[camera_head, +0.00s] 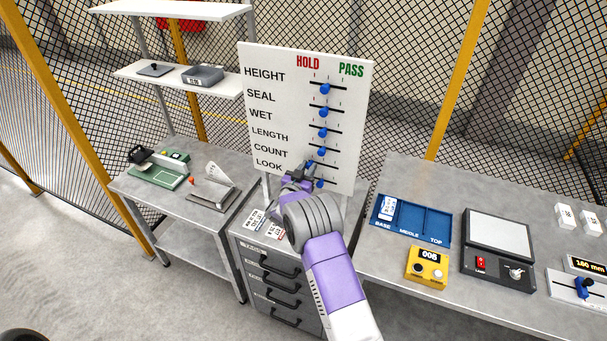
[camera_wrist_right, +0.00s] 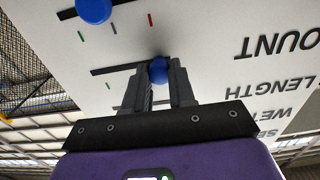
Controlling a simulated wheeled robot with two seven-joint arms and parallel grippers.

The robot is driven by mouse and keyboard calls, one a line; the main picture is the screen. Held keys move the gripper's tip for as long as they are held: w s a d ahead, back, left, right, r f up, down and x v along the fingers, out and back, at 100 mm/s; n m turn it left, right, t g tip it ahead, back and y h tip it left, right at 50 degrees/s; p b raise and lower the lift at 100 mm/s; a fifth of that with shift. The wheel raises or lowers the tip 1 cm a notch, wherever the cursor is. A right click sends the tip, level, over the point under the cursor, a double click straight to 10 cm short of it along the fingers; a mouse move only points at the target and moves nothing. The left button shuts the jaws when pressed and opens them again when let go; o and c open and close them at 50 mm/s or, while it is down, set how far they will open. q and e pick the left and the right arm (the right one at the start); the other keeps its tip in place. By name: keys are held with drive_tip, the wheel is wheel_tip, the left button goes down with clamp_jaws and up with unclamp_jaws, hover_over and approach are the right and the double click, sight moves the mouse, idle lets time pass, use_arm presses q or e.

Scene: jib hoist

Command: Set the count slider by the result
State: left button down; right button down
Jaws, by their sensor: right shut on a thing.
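A white board (camera_head: 256,112) carries rows HEIGHT, SEAL, WET, LENGTH, COUNT and LOOK, with HOLD in red at left and PASS in green at right. My right gripper (camera_head: 306,170) is at the COUNT row, shut on the blue count slider knob (camera_head: 311,165). In the right wrist view, upside down, its fingers flank the knob (camera_wrist_right: 158,70) at the HOLD-side end of its slot. The look knob (camera_head: 320,184) is just below; the other knobs sit near the middle of their slots. A yellow counter (camera_head: 428,265) shows a number, perhaps 005. My left gripper is out of view.
Printed cards (camera_head: 262,225) lie on the drawer cabinet (camera_head: 268,265) under the board. A left bench (camera_head: 140,190) holds instruments.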

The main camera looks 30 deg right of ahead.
drive_tip(key=shift+w+a, duration=0.15)
drive_tip(key=shift+a, duration=0.1)
drive_tip(key=shift+d+r, duration=0.1)
drive_tip(key=c, duration=0.9)
unclamp_jaws()
drive_tip(key=shift+w, duration=0.1)
drive_tip(key=b+v, duration=0.1)
drive_tip(key=v, duration=0.6)
drive_tip(key=shift+s+a, duration=0.2)
drive_tip(key=shift+s, duration=0.1)
